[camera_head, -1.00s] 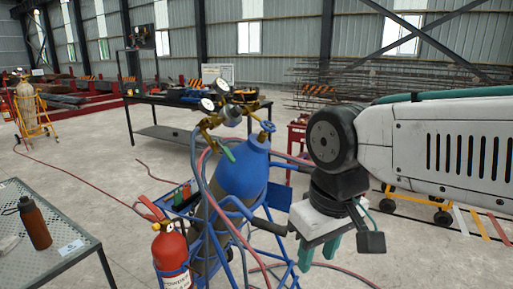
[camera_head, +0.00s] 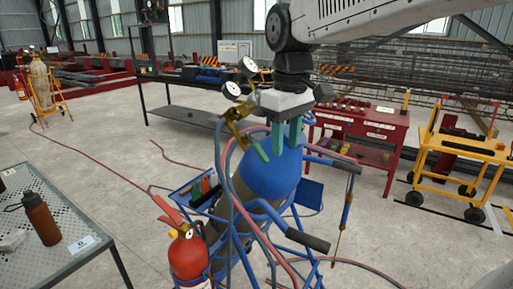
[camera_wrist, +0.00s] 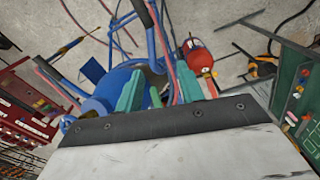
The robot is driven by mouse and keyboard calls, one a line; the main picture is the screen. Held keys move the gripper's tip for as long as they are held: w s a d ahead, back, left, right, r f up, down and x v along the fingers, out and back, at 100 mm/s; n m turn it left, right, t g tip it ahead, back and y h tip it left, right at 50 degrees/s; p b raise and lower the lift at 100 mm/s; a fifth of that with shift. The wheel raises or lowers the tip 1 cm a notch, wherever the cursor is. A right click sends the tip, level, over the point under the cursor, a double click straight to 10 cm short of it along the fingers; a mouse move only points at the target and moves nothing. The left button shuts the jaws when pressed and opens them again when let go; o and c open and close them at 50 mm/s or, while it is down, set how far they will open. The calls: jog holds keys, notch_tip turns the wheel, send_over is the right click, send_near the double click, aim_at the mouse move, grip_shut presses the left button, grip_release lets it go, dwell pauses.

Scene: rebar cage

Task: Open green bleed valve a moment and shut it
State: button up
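The green bleed valve lever (camera_head: 261,151) sits below the brass regulator (camera_head: 239,112) at the top of a blue gas cylinder (camera_head: 270,175). My gripper (camera_head: 286,149) hangs fingers down over the cylinder top, just right of the lever in the head view. Its two teal fingers are apart. In the wrist view my gripper (camera_wrist: 160,95) also shows a gap between the fingers, with a small green piece (camera_wrist: 155,98) seen in it, likely the lever. Contact cannot be told. My gripper hides the cylinder's top knob in the head view.
Two round gauges (camera_head: 240,78) stand close left of my gripper. Red and blue hoses loop around the cylinder cart (camera_head: 232,250). A red fire extinguisher (camera_head: 188,254) hangs at its left. A grey table (camera_head: 85,262) with a brown bottle (camera_head: 41,219) stands left.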

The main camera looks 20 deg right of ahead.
aim_at(258, 147)
jog(key=w, duration=0.3)
jog(key=w+n, duration=0.1)
jog(key=w, duration=0.3)
jog(key=w+a+n, duration=0.1)
jog(key=w, duration=0.3)
jog(key=shift+a+r, duration=0.1)
jog(key=shift+r, duration=0.15)
jog(key=shift+w+f+n, duration=0.1)
jog(key=shift+w+n, duration=0.1)
jog(key=shift+n, duration=0.1)
notch_tip(258, 147, down, 8)
jog(key=shift+a+r, duration=0.1)
jog(key=shift+r, duration=0.1)
grip_shut()
